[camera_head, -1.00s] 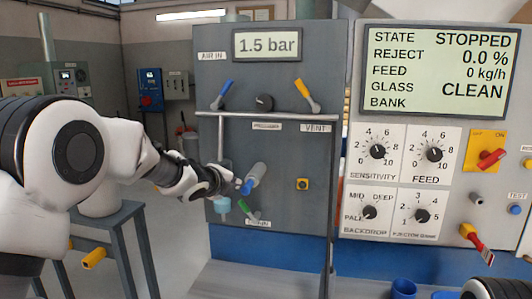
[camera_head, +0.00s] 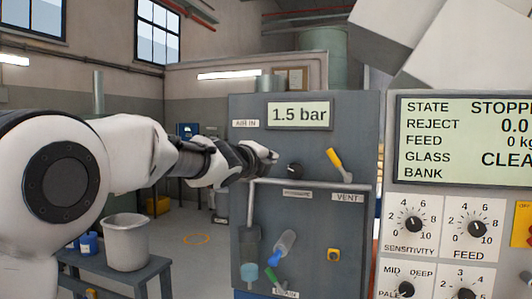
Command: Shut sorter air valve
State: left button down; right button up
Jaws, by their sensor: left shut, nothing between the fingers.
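The grey air panel (camera_head: 350,120) stands in the middle of the head view, with a display (camera_head: 299,115) reading 1.5 bar. The AIR IN label (camera_head: 246,124) is at its upper left. My left gripper (camera_head: 270,157) is shut just below that label, in front of the panel. The blue-handled lever under AIR IN is hidden behind the gripper; I cannot tell whether they touch. A black knob (camera_head: 295,170) is right of the fingertips. The yellow lever (camera_head: 335,160) above the VENT label (camera_head: 347,197) is tilted up to the left. My right gripper is out of view.
A horizontal rail (camera_head: 320,184) crosses the panel below the gripper. The control board (camera_head: 436,193) with dials is at right. A bucket (camera_head: 126,242) stands on a bench at left.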

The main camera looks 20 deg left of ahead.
pick_arm(q)
jog(key=w+p, duration=0.1)
jog(key=w, duration=0.2)
jog(key=w+d+p, duration=0.1)
jog(key=w+p, duration=0.1)
jog(key=w, duration=0.2)
jog(key=shift+d+f, duration=0.1)
jog(key=shift+d, duration=0.1)
jog(key=a+p, duration=0.1)
jog(key=a+r+p, duration=0.1)
jog(key=a, duration=0.1)
jog(key=shift+s+a, duration=0.15)
jog(key=shift+a, duration=0.1)
jog(key=a+r+n+t+p, duration=0.1)
jog(key=a+r+n+p, duration=0.1)
jog(key=a+n+p, duration=0.4)
jog(key=shift+a+n+t+p, duration=0.4)
jog(key=shift+a+n, duration=2.35)
jog(key=shift+n, duration=1.65)
